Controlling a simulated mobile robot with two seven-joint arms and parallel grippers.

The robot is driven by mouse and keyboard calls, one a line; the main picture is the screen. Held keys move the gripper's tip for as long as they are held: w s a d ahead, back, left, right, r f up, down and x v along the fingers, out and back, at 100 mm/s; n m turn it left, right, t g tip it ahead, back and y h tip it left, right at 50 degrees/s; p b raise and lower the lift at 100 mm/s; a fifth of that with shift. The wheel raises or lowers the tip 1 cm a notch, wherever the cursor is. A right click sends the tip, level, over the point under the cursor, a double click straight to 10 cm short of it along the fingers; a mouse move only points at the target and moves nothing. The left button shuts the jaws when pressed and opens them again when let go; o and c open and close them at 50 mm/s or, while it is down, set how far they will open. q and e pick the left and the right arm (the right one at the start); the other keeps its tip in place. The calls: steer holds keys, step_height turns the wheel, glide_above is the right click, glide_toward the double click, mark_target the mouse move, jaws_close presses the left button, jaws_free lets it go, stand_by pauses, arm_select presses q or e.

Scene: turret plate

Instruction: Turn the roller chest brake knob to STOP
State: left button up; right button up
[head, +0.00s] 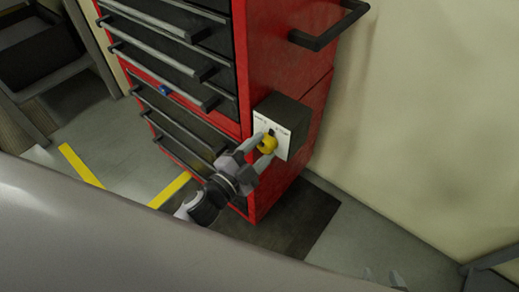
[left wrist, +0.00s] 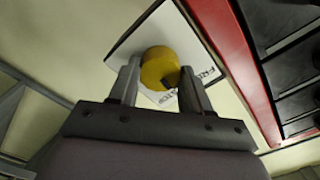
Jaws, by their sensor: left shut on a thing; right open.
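The yellow brake knob (head: 268,146) sits on a white label plate (head: 260,126) on a dark box on the side of the red roller chest (head: 285,60). My left gripper (head: 262,148) is shut on the knob, with a finger on each side; the knob also shows between the fingers in the left wrist view (left wrist: 160,66). The plate reads FREE and STOP. A dark mark on the knob's edge appears to lie between the two words; its exact direction is hard to tell. My right gripper (head: 384,279) is open at the bottom edge, apart from the chest, and only its tips show.
The chest has several dark drawers with bar handles (head: 165,70) and a black side handle (head: 328,28) above the box. A pale wall (head: 420,110) stands to the right. A dark mat (head: 300,220) and yellow floor lines (head: 170,190) lie below.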

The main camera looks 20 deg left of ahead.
arm_select(q)
steer(key=m, duration=0.4)
steer(key=shift+f+m+b, duration=0.1)
steer(key=shift+m+b, duration=0.2)
steer(key=shift+b, duration=0.05)
steer(key=shift+m+b, duration=0.3)
steer(key=shift+m, duration=1.4)
steer(key=o, duration=1.1)
steer(key=shift+c, duration=0.2)
steer(key=shift+s, duration=0.1)
steer(key=v, duration=0.7)
steer(key=shift+b, duration=0.45)
